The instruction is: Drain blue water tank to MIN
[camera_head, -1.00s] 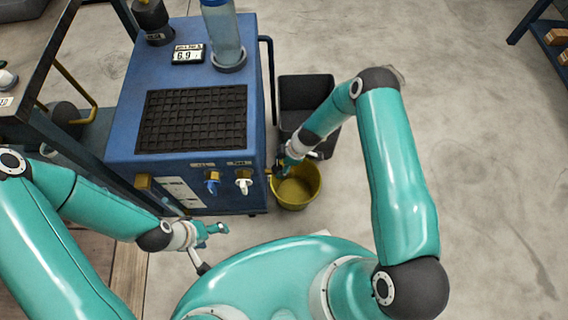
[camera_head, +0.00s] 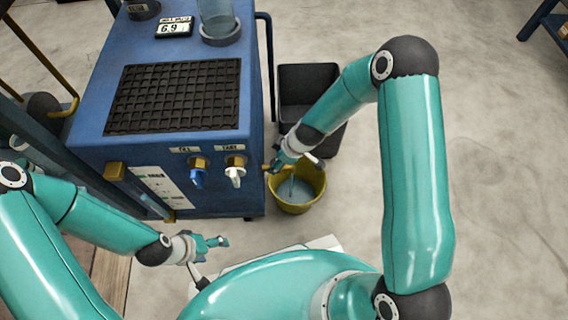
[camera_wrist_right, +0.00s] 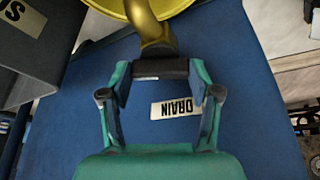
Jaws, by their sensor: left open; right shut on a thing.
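The blue water tank (camera_head: 225,130) has a clear upright tube (camera_head: 217,12) and a readout (camera_head: 174,27) showing about 6.9 on top. A yellow bucket (camera_head: 317,197) stands at its right side, with water in it and what looks like a stream falling in. My right gripper shows small in the head view (camera_head: 278,165). My left gripper (camera_head: 222,242) is open and empty, in front of the tank. No MIN mark is readable.
A blue-handled tap (camera_head: 197,178) and a white-handled tap (camera_head: 235,175) are on the tank's front. A black bin (camera_head: 306,88) stands behind the bucket.

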